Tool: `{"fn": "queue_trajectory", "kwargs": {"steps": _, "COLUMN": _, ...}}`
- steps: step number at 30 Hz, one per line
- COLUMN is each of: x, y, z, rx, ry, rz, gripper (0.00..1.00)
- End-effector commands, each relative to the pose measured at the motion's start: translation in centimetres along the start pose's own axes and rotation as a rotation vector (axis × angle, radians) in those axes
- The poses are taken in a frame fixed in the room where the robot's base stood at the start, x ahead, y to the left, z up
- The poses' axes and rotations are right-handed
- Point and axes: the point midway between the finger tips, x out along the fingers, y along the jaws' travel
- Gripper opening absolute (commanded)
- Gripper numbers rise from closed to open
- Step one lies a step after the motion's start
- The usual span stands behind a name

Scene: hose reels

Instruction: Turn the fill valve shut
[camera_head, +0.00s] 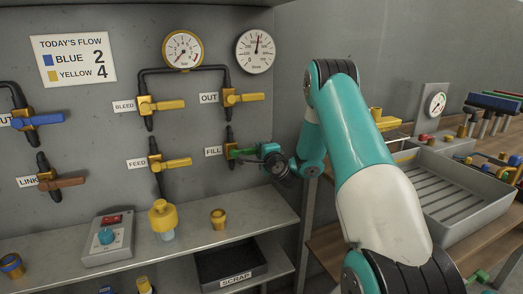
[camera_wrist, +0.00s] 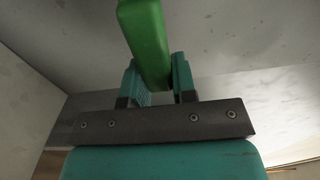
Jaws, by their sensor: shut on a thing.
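The fill valve (camera_head: 231,153) is on the grey wall beside the "FILL" label (camera_head: 213,152), on a dark vertical pipe. Its green handle (camera_wrist: 147,40) points roughly level to the right in the head view. My gripper (camera_head: 251,153) is at the handle, coming in from the right. In the wrist view my gripper (camera_wrist: 157,78) has one finger on each side of the green handle and is shut on it. The fingers hide part of the handle in the head view.
The yellow-handled feed valve (camera_head: 177,163) is just left, and the yellow-handled out valve (camera_head: 245,97) is above. Two gauges (camera_head: 183,51) (camera_head: 256,51) hang higher. Below is a shelf (camera_head: 190,232) with a yellow-capped bottle (camera_head: 163,218) and a brass fitting (camera_head: 218,219).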

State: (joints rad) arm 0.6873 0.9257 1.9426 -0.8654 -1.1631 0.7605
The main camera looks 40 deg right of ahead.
Motion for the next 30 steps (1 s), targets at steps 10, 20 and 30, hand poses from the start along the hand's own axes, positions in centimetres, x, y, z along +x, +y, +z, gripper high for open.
{"fn": "queue_trajectory", "kwargs": {"steps": 10, "x": -0.1, "y": 0.3, "z": 0.2, "rx": 0.006, "ry": -0.004, "rz": 0.006, "gripper": 0.34}}
{"fn": "queue_trajectory", "kwargs": {"steps": 20, "x": 0.0, "y": 0.1, "z": 0.1, "rx": 0.003, "ry": -0.001, "rz": 0.002, "gripper": 0.51}}
{"fn": "queue_trajectory", "kwargs": {"steps": 30, "x": -2.2, "y": 0.8, "z": 0.0, "rx": 0.003, "ry": 0.000, "rz": 0.001, "gripper": 0.51}}
